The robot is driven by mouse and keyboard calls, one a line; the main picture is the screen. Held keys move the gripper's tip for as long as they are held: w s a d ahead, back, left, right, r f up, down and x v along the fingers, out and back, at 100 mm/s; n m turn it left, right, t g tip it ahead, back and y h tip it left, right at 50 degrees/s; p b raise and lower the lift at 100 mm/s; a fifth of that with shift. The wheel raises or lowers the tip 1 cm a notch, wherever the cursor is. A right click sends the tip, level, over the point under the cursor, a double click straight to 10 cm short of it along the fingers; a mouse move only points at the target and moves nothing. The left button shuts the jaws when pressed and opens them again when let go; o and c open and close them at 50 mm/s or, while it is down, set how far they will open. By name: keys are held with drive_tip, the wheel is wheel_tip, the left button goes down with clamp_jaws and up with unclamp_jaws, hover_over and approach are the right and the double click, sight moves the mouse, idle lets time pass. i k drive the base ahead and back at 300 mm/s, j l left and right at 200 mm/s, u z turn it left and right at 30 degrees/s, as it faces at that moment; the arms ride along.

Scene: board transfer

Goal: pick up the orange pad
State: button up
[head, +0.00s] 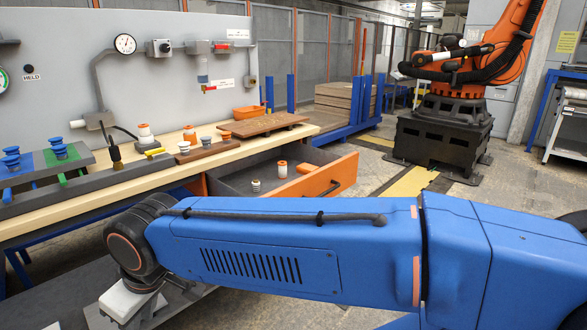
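A small rounded orange piece (306,168), the likeliest orange pad, lies in the open drawer (230,180) under the bench. Beside it stands a white and orange cylinder (282,169). My blue arm crosses the front of the view, and its wrist bends down at lower left. My gripper (130,302) hangs there, low and in front of the bench, well apart from the drawer. Its fingers do not show clearly, so I cannot tell if it is open or holds anything.
A small grey cylinder (256,186) also stands in the drawer. The bench top (100,195) carries a brown board (208,146) with several knobs, an orange tray (247,112) and a brown panel (262,125). A gauge panel (60,75) rises behind. An orange robot (490,60) stands at the back right.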

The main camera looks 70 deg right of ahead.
sight(305, 169)
drive_tip(key=z, duration=2.2)
